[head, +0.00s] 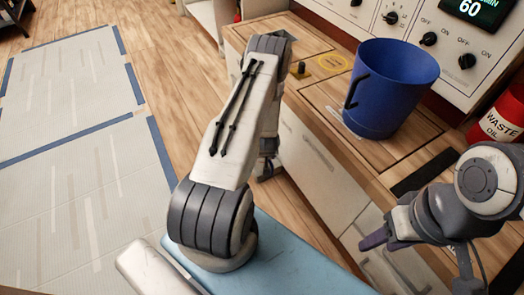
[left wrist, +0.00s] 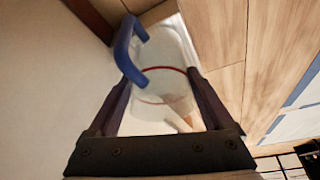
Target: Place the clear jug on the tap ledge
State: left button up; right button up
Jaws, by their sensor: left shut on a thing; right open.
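The clear jug (left wrist: 165,105) shows in the left wrist view, with a blue handle (left wrist: 130,55) and a red ring around it. My left gripper (left wrist: 158,88) has a finger on each side of the jug and is shut on it. In the head view my left arm hides the jug and most of that gripper. My right gripper (head: 418,252) is open and empty at the lower right, in front of the cabinet. I cannot make out the tap ledge in either view.
A blue bucket (head: 395,85) stands on the wooden counter (head: 315,90), below a panel of knobs (head: 430,40). A red waste oil can (head: 502,118) stands to its right. Wooden floor and pale taped mats (head: 85,180) lie open at left.

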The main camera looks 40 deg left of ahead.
pick_arm(q)
jog(key=shift+w+a, duration=0.55)
jog(key=w+a+b, duration=0.2)
jog(key=w+a, duration=0.1)
jog(key=shift+f, duration=0.1)
jog(key=shift+f+b, duration=0.25)
jog(key=shift+b, duration=0.3)
jog(key=shift+r, duration=0.1)
jog(key=shift+s, duration=0.1)
jog(key=o, duration=1.3)
jog(key=shift+d, duration=0.1)
jog(key=shift+o, duration=0.2)
